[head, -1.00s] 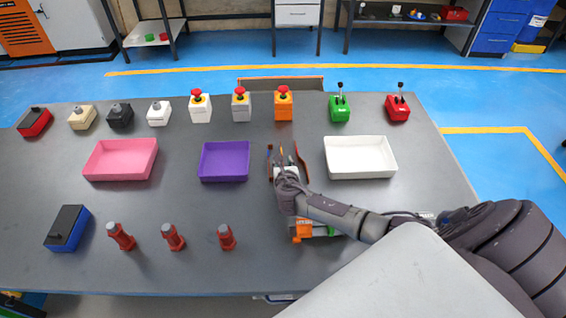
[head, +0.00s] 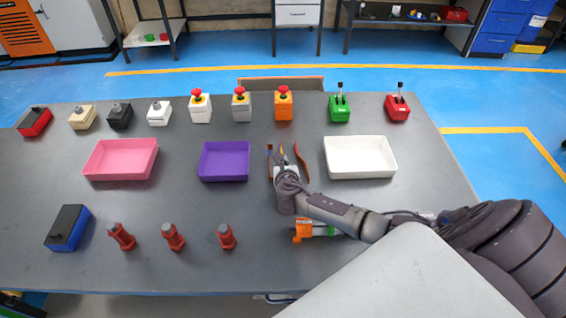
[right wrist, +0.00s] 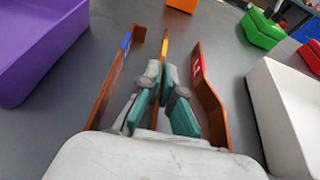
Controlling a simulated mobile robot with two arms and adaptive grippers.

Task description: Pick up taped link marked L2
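Three copper-coloured links stand on edge side by side on the grey table. In the right wrist view, the left link (right wrist: 108,88) has blue tape, the middle link (right wrist: 165,46) has yellow tape, and the right link (right wrist: 208,92) has red tape with a white mark. No mark can be read as L2. My right gripper (right wrist: 162,75), also in the head view (head: 284,160), has its fingers close together with the middle yellow-taped link between them. The outer links stand apart from the fingers. The link's lower part is hidden. My left gripper is not in view.
A purple tray (head: 224,162) lies left of the links and a white tray (head: 360,158) right. A pink tray (head: 121,160) is farther left. Several control boxes line the back, including an orange one (head: 283,107). An orange-and-green device (head: 304,231) is partly under my right arm.

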